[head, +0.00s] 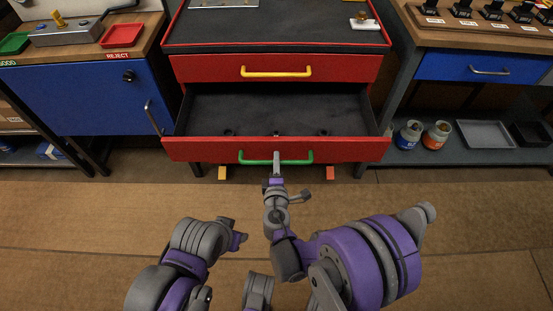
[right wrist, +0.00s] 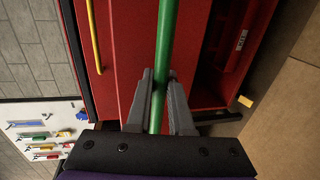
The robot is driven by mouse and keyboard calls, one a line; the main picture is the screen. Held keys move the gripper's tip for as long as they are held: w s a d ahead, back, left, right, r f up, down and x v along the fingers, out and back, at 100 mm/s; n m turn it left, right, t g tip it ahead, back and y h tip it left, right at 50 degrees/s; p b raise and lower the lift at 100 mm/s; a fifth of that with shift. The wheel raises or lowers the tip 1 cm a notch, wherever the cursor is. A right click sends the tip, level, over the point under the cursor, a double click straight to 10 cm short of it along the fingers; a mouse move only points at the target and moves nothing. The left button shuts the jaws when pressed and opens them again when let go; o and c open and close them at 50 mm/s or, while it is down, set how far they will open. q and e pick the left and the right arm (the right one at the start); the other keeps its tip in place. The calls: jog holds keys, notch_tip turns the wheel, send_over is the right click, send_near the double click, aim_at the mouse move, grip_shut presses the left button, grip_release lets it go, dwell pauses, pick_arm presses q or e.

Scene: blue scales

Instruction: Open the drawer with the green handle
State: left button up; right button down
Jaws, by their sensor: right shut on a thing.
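The drawer with the green handle is the lower red drawer (head: 205,150) of the red cabinet. It stands pulled out, and its dark, empty-looking inside shows. Its green handle (head: 256,162) runs across the front; it also shows upright in the right wrist view (right wrist: 166,40). My right gripper (head: 277,158) is at the middle of this handle. Its two grey fingers (right wrist: 159,100) are shut around the green bar in the right wrist view. My left arm shows at the lower left of the head view, but I cannot make out its gripper.
A closed red drawer with a yellow handle (head: 275,72) is above. A blue cabinet (head: 80,100) stands at left, and a bench with a blue drawer (head: 463,68) at right. Jars (head: 436,135) and a grey tray (head: 485,134) sit on its lower shelf. Brown floor (head: 450,230) lies clear in front.

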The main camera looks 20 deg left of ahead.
jog(key=c, duration=0.8)
grip_release()
jog(key=v, duration=1.1)
jog(key=shift+w+p, duration=0.1)
jog(key=shift+p, duration=0.3)
